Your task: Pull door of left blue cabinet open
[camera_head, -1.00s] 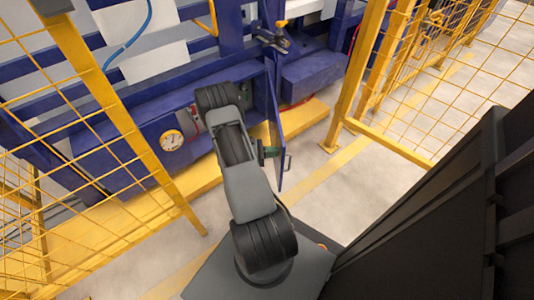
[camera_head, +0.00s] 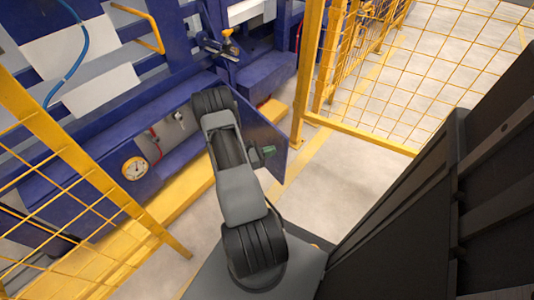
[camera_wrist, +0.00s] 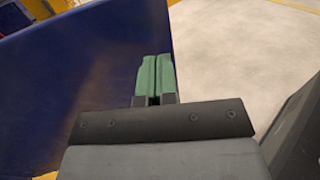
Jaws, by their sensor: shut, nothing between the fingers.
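The blue cabinet door (camera_head: 262,128) stands open, swung out to the right of the cabinet opening (camera_head: 178,125), with a broad face visible. My arm hides part of the door and opening. My gripper (camera_head: 268,151) has green fingers and lies in front of the door's lower part in the head view. In the wrist view the gripper (camera_wrist: 155,78) is shut with its green fingers together and nothing between them. The door (camera_wrist: 75,62) fills the left of that view, beside the fingers; I cannot tell whether they touch it. No handle is clear.
A round gauge (camera_head: 135,168) sits on the blue front left of the opening. Yellow mesh fences stand at left (camera_head: 75,160) and right (camera_head: 365,142). A yellow floor beam (camera_head: 190,195) runs along the cabinet. Pale floor (camera_head: 335,185) is clear on the right.

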